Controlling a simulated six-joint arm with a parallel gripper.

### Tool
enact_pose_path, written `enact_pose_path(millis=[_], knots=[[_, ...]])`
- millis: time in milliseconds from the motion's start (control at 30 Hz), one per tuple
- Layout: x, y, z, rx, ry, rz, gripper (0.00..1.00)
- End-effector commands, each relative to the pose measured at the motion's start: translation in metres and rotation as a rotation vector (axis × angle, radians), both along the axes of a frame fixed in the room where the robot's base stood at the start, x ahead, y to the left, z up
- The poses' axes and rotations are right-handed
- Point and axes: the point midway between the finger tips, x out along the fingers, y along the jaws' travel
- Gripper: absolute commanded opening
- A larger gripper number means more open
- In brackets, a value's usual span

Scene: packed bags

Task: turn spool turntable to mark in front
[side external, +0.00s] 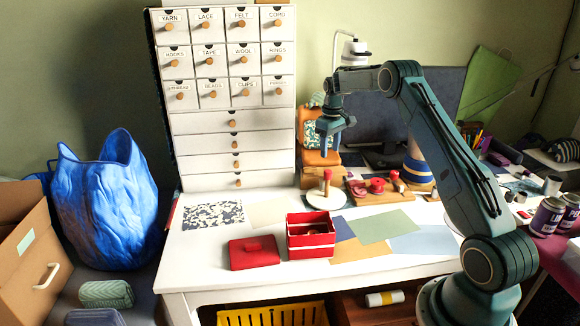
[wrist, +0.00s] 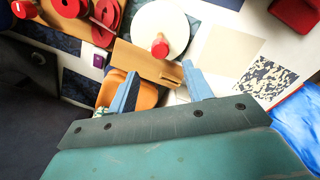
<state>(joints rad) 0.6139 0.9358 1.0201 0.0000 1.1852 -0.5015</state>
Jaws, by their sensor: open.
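My gripper (side external: 331,152) is open and empty, pointing down, above and behind the turntable. Its two blue fingers (wrist: 160,72) are spread apart and touch nothing that I can make out. I cannot make out a mark.
Right of the turntable is a wooden board with red spools (side external: 377,185). A red box (side external: 311,241) and its red lid (side external: 254,253) lie in front. A wooden block (wrist: 147,62) lies between fingers and disc in the wrist view. The drawer cabinet (side external: 232,124) stands left.

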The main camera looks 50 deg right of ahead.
Motion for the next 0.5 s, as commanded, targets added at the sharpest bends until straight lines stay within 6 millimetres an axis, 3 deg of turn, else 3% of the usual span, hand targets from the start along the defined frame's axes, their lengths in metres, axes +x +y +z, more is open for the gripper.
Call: enact_pose_path(millis=[200,500], knots=[[-0.001,0.001,-0.036,0.002,0.004,0.000,0.50],[0.000,0.000,-0.074,0.001,0.002,0.000,0.50]])
